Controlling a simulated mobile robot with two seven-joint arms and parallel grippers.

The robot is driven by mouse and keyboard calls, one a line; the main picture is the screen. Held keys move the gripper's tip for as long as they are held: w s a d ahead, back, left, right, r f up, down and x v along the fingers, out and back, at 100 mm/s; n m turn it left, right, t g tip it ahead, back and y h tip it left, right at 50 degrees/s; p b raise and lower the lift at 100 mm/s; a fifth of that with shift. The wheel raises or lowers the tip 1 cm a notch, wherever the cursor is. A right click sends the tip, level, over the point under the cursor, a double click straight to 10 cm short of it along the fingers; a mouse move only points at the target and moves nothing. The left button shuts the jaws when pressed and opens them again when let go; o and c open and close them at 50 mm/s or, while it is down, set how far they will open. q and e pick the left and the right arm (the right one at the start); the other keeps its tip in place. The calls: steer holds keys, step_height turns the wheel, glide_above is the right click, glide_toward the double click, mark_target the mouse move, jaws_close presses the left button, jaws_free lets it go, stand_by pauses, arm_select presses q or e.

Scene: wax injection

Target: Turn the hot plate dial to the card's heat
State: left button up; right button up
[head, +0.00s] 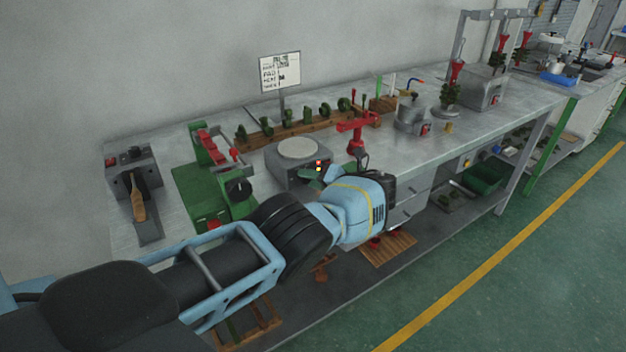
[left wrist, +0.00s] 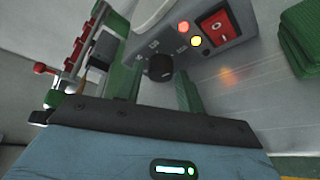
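The hot plate (head: 297,149) is a grey box with a pale round top on the bench. Its black dial (left wrist: 159,68) shows in the left wrist view, with printed marks around it too blurred to read. My left gripper (left wrist: 155,88) is open, its two green fingers apart on either side of the dial; I cannot tell whether they touch it. In the head view my left gripper (head: 334,173) is at the hot plate's front and hides the dial. My right gripper is out of view.
Beside the dial are a yellow light (left wrist: 196,41), an orange light (left wrist: 183,27) and a red switch (left wrist: 214,25). A green and red machine (head: 212,175) stands left of the hot plate.

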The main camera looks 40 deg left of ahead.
arm_select(q)
steer(key=shift+o, duration=0.9)
steer(key=v, duration=0.7)
steer(key=shift+d, duration=0.4)
steer(key=shift+r, duration=0.1)
